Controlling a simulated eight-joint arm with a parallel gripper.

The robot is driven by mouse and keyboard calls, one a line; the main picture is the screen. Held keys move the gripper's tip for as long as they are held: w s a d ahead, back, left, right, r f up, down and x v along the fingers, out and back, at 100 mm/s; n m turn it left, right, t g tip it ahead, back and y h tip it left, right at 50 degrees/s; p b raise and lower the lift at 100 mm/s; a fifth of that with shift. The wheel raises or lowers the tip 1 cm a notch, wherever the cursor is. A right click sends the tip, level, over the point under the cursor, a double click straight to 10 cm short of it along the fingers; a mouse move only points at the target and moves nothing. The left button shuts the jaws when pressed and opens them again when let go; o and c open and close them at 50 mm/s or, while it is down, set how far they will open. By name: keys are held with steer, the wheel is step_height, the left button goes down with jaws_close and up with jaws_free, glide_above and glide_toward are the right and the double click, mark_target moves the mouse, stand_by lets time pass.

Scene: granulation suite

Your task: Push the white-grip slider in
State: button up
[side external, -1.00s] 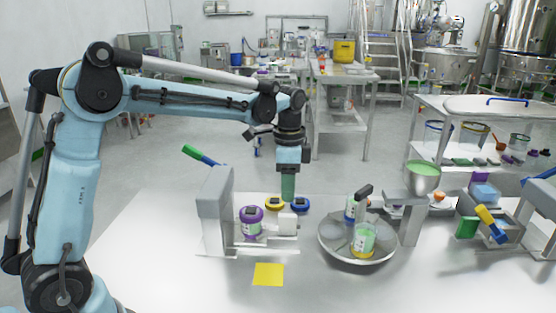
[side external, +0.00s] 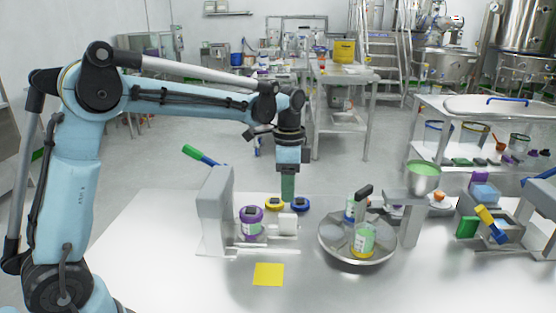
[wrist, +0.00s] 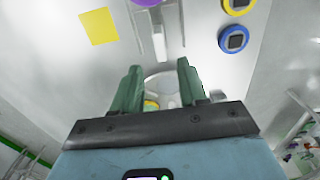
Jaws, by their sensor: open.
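The metal rail (wrist: 160,46) of the fixture lies beyond the fingertips there. Whether the slider has travel left cannot be told.
A round dish (side external: 335,252) with canisters stands to the right. A yellow square (side external: 269,274) lies in front. The table's left front is clear.

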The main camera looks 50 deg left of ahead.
mark_target(287, 215)
step_height(287, 215, down, 9)
steer(key=shift+f, duration=0.2)
stand_by(0.3)
jaws_close()
